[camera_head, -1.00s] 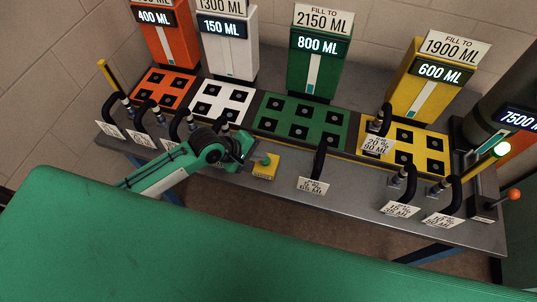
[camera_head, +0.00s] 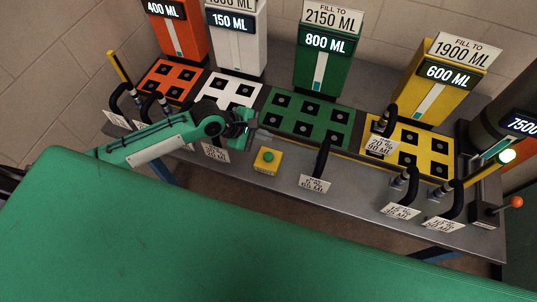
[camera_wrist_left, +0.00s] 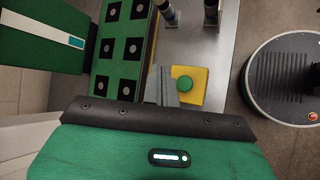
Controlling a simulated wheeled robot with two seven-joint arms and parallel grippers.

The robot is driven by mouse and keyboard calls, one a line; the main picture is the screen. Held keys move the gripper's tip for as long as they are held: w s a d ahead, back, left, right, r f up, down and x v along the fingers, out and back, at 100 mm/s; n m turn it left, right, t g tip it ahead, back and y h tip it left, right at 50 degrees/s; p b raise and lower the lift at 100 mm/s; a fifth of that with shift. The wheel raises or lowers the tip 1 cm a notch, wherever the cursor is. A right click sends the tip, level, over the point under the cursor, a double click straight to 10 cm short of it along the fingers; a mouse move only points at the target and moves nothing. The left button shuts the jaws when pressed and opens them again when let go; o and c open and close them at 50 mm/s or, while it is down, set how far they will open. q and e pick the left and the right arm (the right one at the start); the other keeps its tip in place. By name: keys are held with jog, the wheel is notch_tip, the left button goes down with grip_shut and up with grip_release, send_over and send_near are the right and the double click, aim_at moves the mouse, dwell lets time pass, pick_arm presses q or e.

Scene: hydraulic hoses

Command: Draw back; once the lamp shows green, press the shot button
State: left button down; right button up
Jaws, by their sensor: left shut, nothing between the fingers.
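The shot button (camera_head: 269,155) is a green knob on a yellow box (camera_head: 264,166) at the bench's front edge. It also shows in the left wrist view (camera_wrist_left: 185,84). My right gripper is not in view.
Orange, white, green (camera_head: 325,61) and yellow dispensers stand behind matching socket pads. Several black hoses with tags stand along the bench (camera_head: 345,205). An orange-knobbed lever (camera_head: 516,202) is at the far right. A green surface (camera_head: 200,240) fills the foreground.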

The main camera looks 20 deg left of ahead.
aim_at(265, 157)
pick_arm(q)
notch_tip(265, 157, down, 4)
jog(key=shift+r, duration=0.25)
notch_tip(265, 157, down, 2)
jog(key=shift+f+b, duration=0.2)
jog(key=shift+b, duration=1.05)
jog(key=shift+f, duration=1.2)
jog(key=shift+f, duration=0.15)
